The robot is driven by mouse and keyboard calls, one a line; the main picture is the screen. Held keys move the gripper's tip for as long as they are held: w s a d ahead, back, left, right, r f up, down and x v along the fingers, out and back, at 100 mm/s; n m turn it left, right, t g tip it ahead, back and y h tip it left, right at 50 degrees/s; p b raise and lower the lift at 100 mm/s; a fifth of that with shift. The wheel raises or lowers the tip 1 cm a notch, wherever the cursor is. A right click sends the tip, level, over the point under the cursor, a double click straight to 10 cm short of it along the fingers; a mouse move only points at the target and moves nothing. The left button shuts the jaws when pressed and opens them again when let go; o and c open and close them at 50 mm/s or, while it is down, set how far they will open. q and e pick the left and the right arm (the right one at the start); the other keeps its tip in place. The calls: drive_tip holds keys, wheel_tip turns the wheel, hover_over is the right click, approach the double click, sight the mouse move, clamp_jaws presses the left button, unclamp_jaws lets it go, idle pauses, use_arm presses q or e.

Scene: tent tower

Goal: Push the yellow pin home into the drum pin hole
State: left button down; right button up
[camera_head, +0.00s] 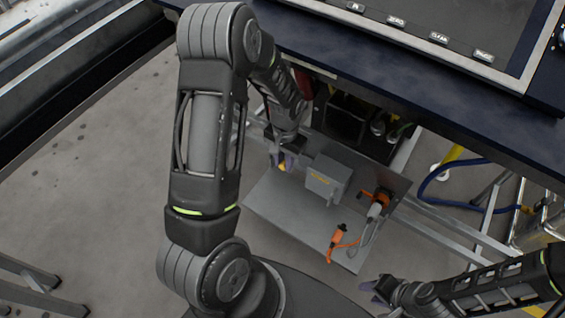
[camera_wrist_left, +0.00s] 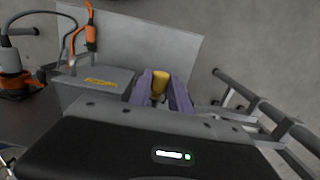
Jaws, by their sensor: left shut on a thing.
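The yellow pin (camera_wrist_left: 160,83) is gripped between the purple fingers of my left gripper (camera_wrist_left: 160,95), its rounded yellow end showing in the left wrist view. In the head view the pin is a small yellow spot (camera_head: 282,167) at the tips of my left gripper (camera_head: 287,161), just left of a grey box. I cannot make out the drum pin hole or how far the pin is in it. My right gripper (camera_head: 377,288) is at the lower right of the head view, away from the pin; its finger gap is unclear.
The grey box (camera_head: 328,180) with a yellow label stands on a grey plate (camera_head: 290,217). An orange-and-grey connector (camera_head: 376,205) with a cable and a loose orange plug (camera_head: 337,238) are to its right. A dark counter (camera_head: 400,70) overhangs the far side.

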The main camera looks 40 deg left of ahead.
use_arm(q)
drive_tip(key=shift+w+b, duration=0.45)
drive_tip(key=shift+w, duration=1.25)
drive_tip(key=c, duration=1.1)
unclamp_jaws()
